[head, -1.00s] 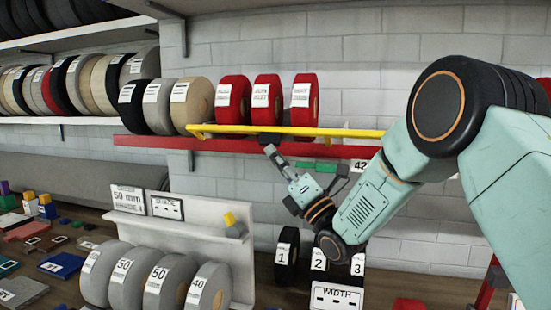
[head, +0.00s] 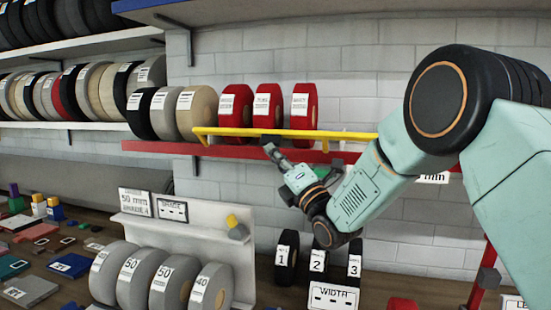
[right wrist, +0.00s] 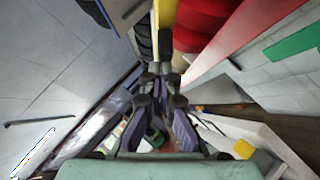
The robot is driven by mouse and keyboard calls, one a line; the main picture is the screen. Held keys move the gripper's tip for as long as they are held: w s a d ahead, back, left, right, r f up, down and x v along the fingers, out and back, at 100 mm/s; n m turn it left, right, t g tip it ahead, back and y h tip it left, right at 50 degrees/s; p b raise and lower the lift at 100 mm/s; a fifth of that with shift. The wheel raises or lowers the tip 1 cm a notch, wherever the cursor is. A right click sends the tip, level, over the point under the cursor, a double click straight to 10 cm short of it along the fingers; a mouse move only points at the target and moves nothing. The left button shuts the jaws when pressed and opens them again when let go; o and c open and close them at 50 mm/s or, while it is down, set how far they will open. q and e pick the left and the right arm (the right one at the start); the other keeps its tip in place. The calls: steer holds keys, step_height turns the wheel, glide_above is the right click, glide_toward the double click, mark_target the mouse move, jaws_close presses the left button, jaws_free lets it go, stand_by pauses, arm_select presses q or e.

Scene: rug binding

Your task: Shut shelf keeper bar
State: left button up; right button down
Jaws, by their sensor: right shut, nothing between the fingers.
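The yellow keeper bar (head: 290,132) runs along the front of the red shelf (head: 170,147), in front of three red rolls (head: 235,105). Its bent left end shows below the beige roll. My right gripper (head: 269,146) is shut and empty, its tips just under the bar near the middle red roll. In the right wrist view the shut fingers (right wrist: 164,42) point at the yellow bar (right wrist: 165,14), with the red shelf (right wrist: 235,32) at the right. I cannot tell whether the tips touch the bar. My left gripper is out of view.
Black, grey and beige rolls (head: 198,112) stand left of the red ones. Below is a white rack (head: 180,232) with grey rolls, beside numbered black rolls (head: 287,257) and a WIDTH sign (head: 333,297).

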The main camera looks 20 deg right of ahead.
mark_target(277, 130)
steer(key=r+m+h+p, duration=0.1)
steer(key=r+m+g+h+p, duration=0.1)
steer(key=m, duration=0.1)
steer(key=r+m+p, duration=0.1)
steer(key=r, duration=0.1)
steer(key=shift+w+d+g+h+p, duration=0.1)
steer(key=shift+d+g+h+p, duration=0.2)
steer(key=shift+h, duration=0.1)
steer(key=shift+w+r+m+g+h+p, duration=0.2)
steer(key=shift+r+m+g+h+p, duration=0.15)
steer(key=shift+m, duration=0.25)
steer(key=shift+w+d+r+m+g, duration=0.2)
steer(key=shift+w+m+g, duration=0.15)
steer(key=shift+m, duration=0.25)
steer(key=shift+w+d+r, duration=0.35)
steer(key=shift+w+r, duration=0.15)
steer(key=shift+w, duration=0.05)
steer(key=shift+r, duration=0.1)
steer(key=shift+a, duration=0.1)
